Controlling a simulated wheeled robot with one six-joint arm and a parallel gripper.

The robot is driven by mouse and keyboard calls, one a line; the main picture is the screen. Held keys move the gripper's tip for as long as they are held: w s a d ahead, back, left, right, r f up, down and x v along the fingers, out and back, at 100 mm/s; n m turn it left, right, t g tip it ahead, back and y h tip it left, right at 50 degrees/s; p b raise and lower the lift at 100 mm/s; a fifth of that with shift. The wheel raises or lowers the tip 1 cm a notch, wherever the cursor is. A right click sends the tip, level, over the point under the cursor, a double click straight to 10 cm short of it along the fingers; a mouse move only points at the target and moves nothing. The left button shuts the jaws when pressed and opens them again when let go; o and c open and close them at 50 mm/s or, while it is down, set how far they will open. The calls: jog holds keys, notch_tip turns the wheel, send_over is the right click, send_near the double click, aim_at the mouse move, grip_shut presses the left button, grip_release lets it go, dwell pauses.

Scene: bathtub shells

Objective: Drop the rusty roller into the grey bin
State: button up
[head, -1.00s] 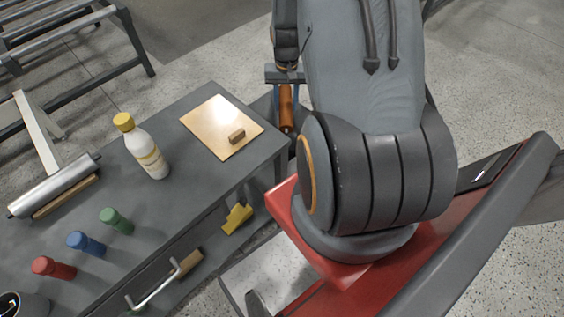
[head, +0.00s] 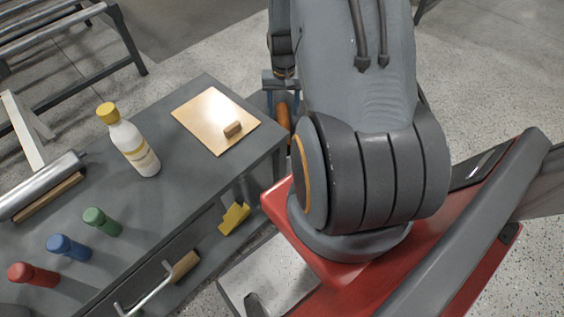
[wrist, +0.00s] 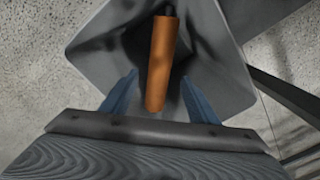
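The rusty roller (wrist: 160,65) is an orange-brown cylinder with a dark end. In the wrist view it lies clear of both blue fingers of my gripper (wrist: 160,98), over the mouth of the grey bin (wrist: 232,85). I cannot tell whether it is falling or resting against the bin. In the head view the roller (head: 283,122) shows just below my gripper (head: 282,98), beyond the table's right end. My gripper is open, with a wide gap between its fingers. The bin is mostly hidden in the head view by the table and my arm.
A metal roller (head: 40,185) lies at the left. A yellow object (head: 234,217) sits below.

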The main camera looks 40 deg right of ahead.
jog(key=shift+r, duration=0.1)
notch_tip(320, 180, up, 8)
jog(key=shift+f, duration=0.2)
dwell(0.5)
dwell(0.3)
